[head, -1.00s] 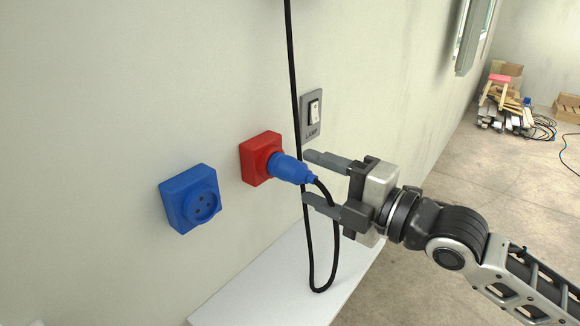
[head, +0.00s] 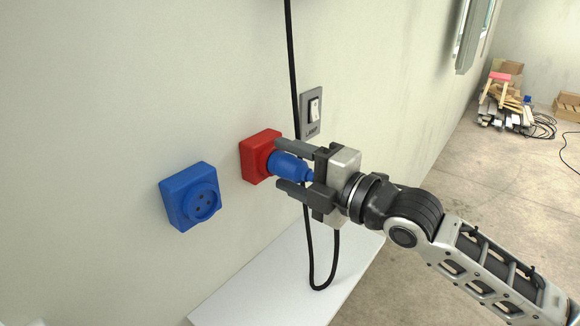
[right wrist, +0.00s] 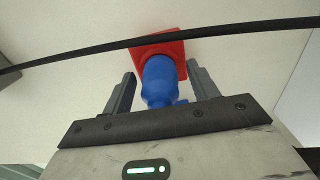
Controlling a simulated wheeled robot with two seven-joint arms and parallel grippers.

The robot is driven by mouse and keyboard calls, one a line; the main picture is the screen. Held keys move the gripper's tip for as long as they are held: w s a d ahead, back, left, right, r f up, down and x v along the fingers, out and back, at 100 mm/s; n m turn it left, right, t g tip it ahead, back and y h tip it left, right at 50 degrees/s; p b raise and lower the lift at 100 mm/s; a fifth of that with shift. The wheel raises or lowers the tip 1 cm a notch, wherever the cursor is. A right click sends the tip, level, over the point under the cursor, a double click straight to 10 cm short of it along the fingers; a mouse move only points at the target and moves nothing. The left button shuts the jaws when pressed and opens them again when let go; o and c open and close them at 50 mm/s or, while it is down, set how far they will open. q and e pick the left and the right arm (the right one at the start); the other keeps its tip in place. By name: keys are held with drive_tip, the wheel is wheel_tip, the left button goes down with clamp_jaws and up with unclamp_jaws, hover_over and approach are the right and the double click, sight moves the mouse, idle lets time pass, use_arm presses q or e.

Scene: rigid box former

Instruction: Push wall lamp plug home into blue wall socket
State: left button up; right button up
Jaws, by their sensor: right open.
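The blue plug (head: 288,167) sits in the red wall socket (head: 258,156), its back end pointing out from the wall. The blue wall socket (head: 190,197) is to the left and its face is empty. My right gripper (head: 283,165) is open, with one finger above and one below the plug in the head view. In the right wrist view the plug (right wrist: 160,82) stands between the two spread fingers, with gaps on both sides, in front of the red socket (right wrist: 176,47). My left gripper is not in view.
A black cord (head: 292,70) hangs down the wall and loops below my right gripper; it crosses the right wrist view (right wrist: 110,46). A lamp switch (head: 312,112) is above right of the red socket. A white ledge (head: 265,285) lies below. Clutter (head: 503,103) lies far off.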

idle(0.8)
clamp_jaws()
drive_tip(key=shift+s+d, duration=0.1)
drive_tip(key=shift+d, duration=0.05)
drive_tip(key=shift+p+v, duration=0.5)
drive_tip(key=shift+v, duration=2.35)
